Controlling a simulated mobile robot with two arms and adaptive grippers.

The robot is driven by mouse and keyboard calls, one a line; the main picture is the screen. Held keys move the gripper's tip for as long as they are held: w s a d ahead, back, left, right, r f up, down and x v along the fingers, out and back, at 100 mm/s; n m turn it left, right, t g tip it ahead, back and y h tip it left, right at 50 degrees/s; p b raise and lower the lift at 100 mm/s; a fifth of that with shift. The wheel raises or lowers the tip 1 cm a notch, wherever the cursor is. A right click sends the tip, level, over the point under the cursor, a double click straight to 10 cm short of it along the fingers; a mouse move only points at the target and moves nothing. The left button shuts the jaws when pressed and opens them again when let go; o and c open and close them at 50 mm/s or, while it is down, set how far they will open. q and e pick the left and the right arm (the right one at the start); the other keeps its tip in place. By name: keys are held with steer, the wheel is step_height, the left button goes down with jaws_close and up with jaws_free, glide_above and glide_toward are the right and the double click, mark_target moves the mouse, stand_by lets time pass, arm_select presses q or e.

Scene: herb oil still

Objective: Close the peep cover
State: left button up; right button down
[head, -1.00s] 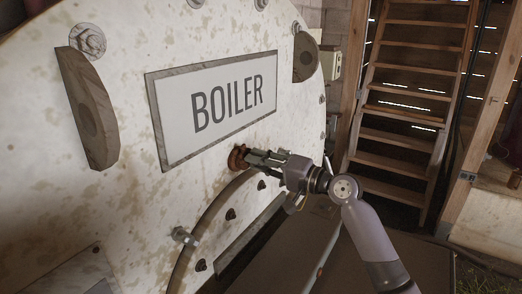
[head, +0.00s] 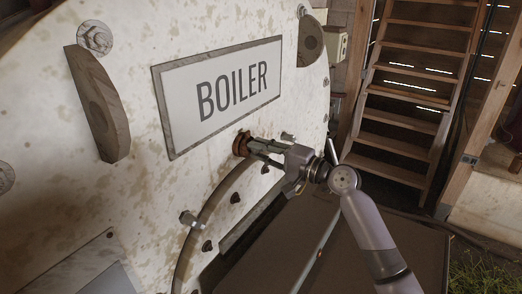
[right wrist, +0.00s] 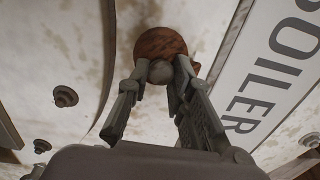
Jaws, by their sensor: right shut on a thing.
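A rusty brown round piece with a small pale knob at its front, which may be the peep cover, sits on the boiler's pale end wall. It shows below the BOILER sign in the head view (head: 242,143) and top centre in the right wrist view (right wrist: 160,43). My right gripper (head: 257,149) reaches it from the right. In the right wrist view its two fingers (right wrist: 154,77) are closed on the knob (right wrist: 161,72), one on each side. I cannot tell from these views whether a peep hole is covered. My left gripper is not in view.
The BOILER sign (head: 222,92) is just above my right gripper. Several bolts (head: 193,220) stick out of the wall around a curved seam. Wooden blocks (head: 98,105) are mounted on the wall. Wooden stairs (head: 400,146) stand at the back right.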

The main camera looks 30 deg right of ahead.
steer(key=c, duration=1.4)
jaws_free()
steer(key=v, duration=1.2)
steer(key=shift+f, duration=0.15)
